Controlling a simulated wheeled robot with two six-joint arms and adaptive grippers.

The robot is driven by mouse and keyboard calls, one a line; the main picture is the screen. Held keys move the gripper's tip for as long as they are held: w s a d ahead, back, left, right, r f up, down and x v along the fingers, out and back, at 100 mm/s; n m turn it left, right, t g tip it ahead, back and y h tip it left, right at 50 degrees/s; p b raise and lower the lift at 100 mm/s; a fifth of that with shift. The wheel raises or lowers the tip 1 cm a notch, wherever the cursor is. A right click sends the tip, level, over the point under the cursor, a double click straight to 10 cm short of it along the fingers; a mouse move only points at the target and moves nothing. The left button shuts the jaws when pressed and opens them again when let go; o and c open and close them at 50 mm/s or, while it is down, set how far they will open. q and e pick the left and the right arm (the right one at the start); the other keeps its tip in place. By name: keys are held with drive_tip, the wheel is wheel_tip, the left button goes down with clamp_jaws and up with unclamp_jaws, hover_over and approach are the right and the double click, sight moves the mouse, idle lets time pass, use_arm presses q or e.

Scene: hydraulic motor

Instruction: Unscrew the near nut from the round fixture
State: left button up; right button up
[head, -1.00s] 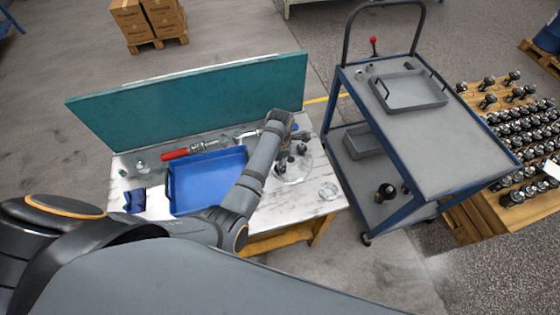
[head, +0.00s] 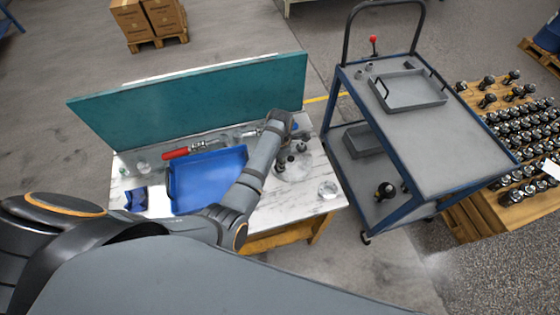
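The round fixture (head: 296,172) is a pale, glassy disc on the right part of the marble-topped table. Several small dark upright parts stand on it. One (head: 302,146) is at its far side; I cannot tell which of them is the near nut. My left arm reaches across the table, and its wrist bends down at the fixture's far left edge. My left gripper (head: 284,152) is at the left side of the fixture, close to the dark parts. Its fingers are too small and too covered by the arm to tell whether they hold anything. My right gripper is not in view.
A blue tray (head: 207,182) lies left of the arm, with a red-handled tool (head: 176,153) behind it. A teal panel (head: 190,102) closes the table's back. A small clear round piece (head: 328,190) sits near the right edge. A grey cart (head: 440,140) stands to the right.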

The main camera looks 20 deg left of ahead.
use_arm(q)
clamp_jaws()
drive_tip(key=shift+r+n+p, duration=0.25)
drive_tip(key=shift+n+p, duration=0.4)
drive_tip(key=shift+n, duration=0.25)
drive_tip(key=n+p, duration=0.1)
drive_tip(key=n, duration=0.1)
drive_tip(key=shift+n, duration=0.3)
drive_tip(key=shift+f+n, duration=0.1)
drive_tip(key=shift+n, duration=0.6)
drive_tip(key=o, duration=0.5)
unclamp_jaws()
drive_tip(key=shift+o, duration=0.2)
